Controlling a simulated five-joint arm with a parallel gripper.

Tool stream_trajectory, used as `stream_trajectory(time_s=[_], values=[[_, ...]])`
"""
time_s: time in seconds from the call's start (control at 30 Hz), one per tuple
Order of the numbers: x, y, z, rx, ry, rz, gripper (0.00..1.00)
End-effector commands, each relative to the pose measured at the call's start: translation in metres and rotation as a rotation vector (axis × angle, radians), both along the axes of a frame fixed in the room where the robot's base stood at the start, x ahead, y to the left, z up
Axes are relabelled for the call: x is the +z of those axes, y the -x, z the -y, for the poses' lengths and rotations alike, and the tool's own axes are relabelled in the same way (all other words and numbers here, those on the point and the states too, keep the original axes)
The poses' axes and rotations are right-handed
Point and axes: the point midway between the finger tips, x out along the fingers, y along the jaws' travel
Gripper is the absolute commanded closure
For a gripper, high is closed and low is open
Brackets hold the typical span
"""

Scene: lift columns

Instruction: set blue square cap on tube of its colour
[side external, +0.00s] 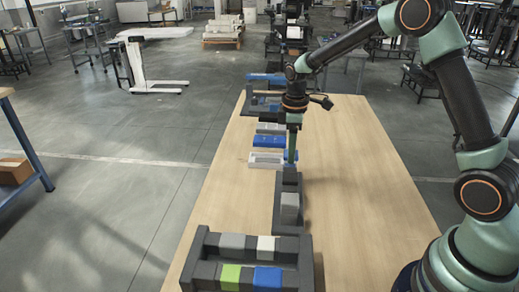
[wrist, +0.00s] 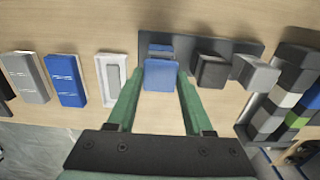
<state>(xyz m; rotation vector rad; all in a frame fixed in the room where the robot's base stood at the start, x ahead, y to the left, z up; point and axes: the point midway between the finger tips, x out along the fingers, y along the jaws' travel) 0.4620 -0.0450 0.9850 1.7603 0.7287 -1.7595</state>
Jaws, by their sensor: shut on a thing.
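The blue square cap (wrist: 160,76) is between the green fingers of my gripper (wrist: 160,88) in the wrist view, and my gripper is shut on it. In the side view, a little blue shows at my gripper's fingertips (side external: 291,156), over the far end of a dark stand (side external: 292,240). More blue (wrist: 161,51) shows just behind the cap in the wrist view, at the left end of the stand. It may be the blue tube, mostly hidden by the cap. I cannot tell whether the cap touches it.
A dark column (wrist: 209,70) and a grey one (wrist: 256,73) stand to the right. A dark rack (side external: 205,243) holds several coloured blocks. A white tray (wrist: 113,78), a blue block (wrist: 66,80) and a grey block (wrist: 26,78) lie left. The table's right side is clear.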

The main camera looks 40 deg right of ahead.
Motion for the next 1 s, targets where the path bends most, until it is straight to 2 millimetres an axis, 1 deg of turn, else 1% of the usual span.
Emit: stream_trajectory(time_s=[1.0], values=[[-0.0069, 0.0001, 0.0, 0.0, 0.0, 0.0, 1.0]])
